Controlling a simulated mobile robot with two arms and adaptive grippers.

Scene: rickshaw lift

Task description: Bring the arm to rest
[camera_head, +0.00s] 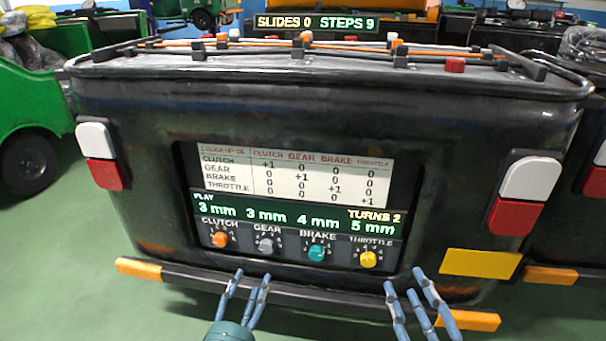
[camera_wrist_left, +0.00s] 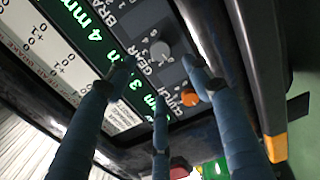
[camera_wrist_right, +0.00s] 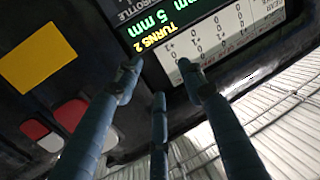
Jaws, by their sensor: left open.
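My left gripper (camera_head: 250,279) is open in front of the panel's lower edge, below the orange clutch knob (camera_head: 219,240) and grey gear knob (camera_head: 266,245). In the left wrist view its fingers are spread and empty, with the gear knob (camera_wrist_left: 160,49) and clutch knob (camera_wrist_left: 190,98) beyond them. My right gripper (camera_head: 408,283) has its fingers apart and empty, below and right of the yellow throttle knob (camera_head: 368,259). The teal brake knob (camera_head: 317,252) stands between the two grippers. Neither gripper appears to touch a knob.
The dark rickshaw body (camera_head: 480,130) fills the middle. Its bumper bar (camera_head: 285,294) runs close to both grippers. A yellow plate (camera_head: 480,263) is at right. Cables and rods lie on top, under a step sign (camera_head: 315,22). A green vehicle (camera_head: 30,110) stands at left; green floor is open there.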

